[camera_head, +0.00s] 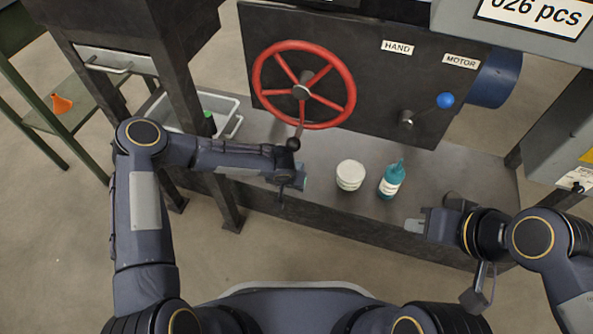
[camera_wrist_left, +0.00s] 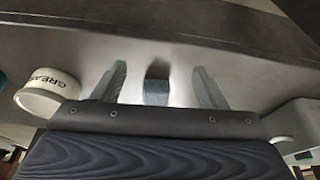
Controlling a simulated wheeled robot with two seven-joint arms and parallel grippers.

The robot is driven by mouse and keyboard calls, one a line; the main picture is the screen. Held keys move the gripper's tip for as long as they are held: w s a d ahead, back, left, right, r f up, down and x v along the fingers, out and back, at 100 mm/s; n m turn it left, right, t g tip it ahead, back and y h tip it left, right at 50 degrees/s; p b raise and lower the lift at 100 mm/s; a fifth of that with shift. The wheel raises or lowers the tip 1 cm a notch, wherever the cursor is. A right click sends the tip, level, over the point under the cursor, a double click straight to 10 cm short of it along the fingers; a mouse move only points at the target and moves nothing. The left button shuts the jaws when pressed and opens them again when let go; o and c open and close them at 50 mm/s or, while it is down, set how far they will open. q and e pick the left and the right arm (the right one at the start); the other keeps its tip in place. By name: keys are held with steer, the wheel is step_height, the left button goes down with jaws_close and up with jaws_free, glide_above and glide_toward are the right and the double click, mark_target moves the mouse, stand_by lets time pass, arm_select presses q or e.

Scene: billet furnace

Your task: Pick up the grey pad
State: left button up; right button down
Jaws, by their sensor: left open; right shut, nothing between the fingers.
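In the left wrist view a small grey block, which looks like the grey pad (camera_wrist_left: 156,86), lies on the bench between the two fingers of my left gripper (camera_wrist_left: 157,88). The fingers stand apart, with a gap on each side of it. In the head view my left gripper (camera_head: 290,182) is low over the bench, left of the white tub; I cannot make out the pad there, as the gripper covers that spot. My right gripper (camera_head: 415,226) is shut and empty near the bench's front right edge.
A white grease tub (camera_head: 350,175) and a teal bottle (camera_head: 391,181) stand right of my left gripper. The tub also shows in the left wrist view (camera_wrist_left: 48,93). A red handwheel (camera_head: 262,80) is above. A grey tray (camera_head: 238,124) sits at the bench's left.

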arm_select(q)
steer(key=w, duration=0.2)
steer(key=w+d+b, duration=0.1)
steer(key=w, duration=0.2)
steer(key=shift+d+f, duration=0.1)
steer(key=shift+d, duration=0.1)
steer(key=w, duration=0.1)
steer(key=w+b, duration=0.1)
steer(key=shift+w+d+f, duration=0.1)
steer(key=shift+w+d, duration=0.2)
steer(key=shift+d, duration=0.05)
steer(key=shift+w+d+f+b, duration=0.1)
steer(key=shift+w+f+b, duration=0.45)
steer(key=shift+f, duration=0.4)
steer(key=shift+w+f, duration=0.2)
steer(key=shift+f, duration=0.15)
steer(key=c, duration=1)
steer(key=shift+c, duration=0.2)
steer(key=shift+r, duration=0.15)
